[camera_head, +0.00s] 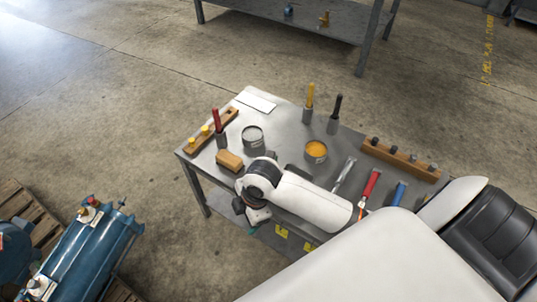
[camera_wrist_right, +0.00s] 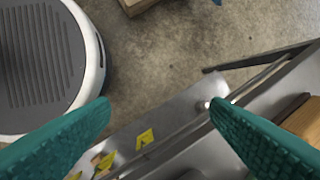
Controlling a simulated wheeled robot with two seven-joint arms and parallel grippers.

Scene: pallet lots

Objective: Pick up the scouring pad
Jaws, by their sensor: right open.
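I cannot pick out the scouring pad with certainty. A flat dark piece (camera_head: 293,171) lies on the metal table (camera_head: 290,125) just behind my right forearm, which partly hides it; it is too small to tell what it is. A tan-brown block (camera_head: 229,160) lies near the table's left edge. My right gripper (camera_head: 258,216) is at the table's front left edge, in front of the tan block. In the right wrist view its two teal fingers (camera_wrist_right: 160,112) are wide apart with nothing between them. My left gripper is not in view.
The table holds a grey can (camera_head: 252,136), an orange-filled can (camera_head: 316,151), upright yellow- and black-handled tools, a red-handled tool (camera_head: 370,187), a blue-handled tool (camera_head: 398,194) and wooden racks (camera_head: 400,160). A blue machine (camera_head: 85,255) stands at the lower left.

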